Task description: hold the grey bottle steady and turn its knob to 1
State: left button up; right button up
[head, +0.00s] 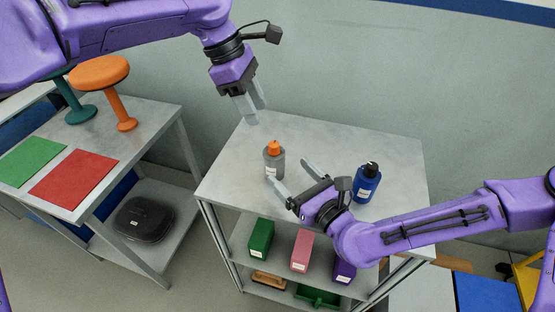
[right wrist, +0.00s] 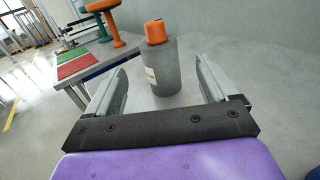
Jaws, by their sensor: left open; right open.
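The grey bottle (head: 274,165) stands upright on the grey table, with an orange knob (head: 273,147) on top and a white label low on its side. In the right wrist view the bottle (right wrist: 165,72) is ahead, between the lines of the two fingers, with its knob (right wrist: 156,32) above. My right gripper (head: 290,180) is open just right of the bottle, and I cannot tell whether it touches it. My left gripper (head: 254,116) is open and empty, above the table's back edge, higher than the bottle and behind it. The number the knob points to is too small to read.
A blue bottle (head: 367,183) with a black top stands right of my right gripper. Green (head: 261,238), pink (head: 302,250) and purple boxes are on the shelf below. A side table at left holds stools, a green mat (head: 32,160) and a red mat (head: 74,178).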

aim_at(281, 168)
jog(key=shift+w+a+f, duration=0.15)
jog(key=shift+w+f, duration=0.05)
jog(key=shift+f, duration=0.75)
jog(key=x, duration=0.6)
jog(key=shift+w+a+r, duration=0.1)
jog(key=shift+a, duration=0.1)
jog(key=shift+w+a, duration=0.15)
jog(key=shift+w, duration=0.15)
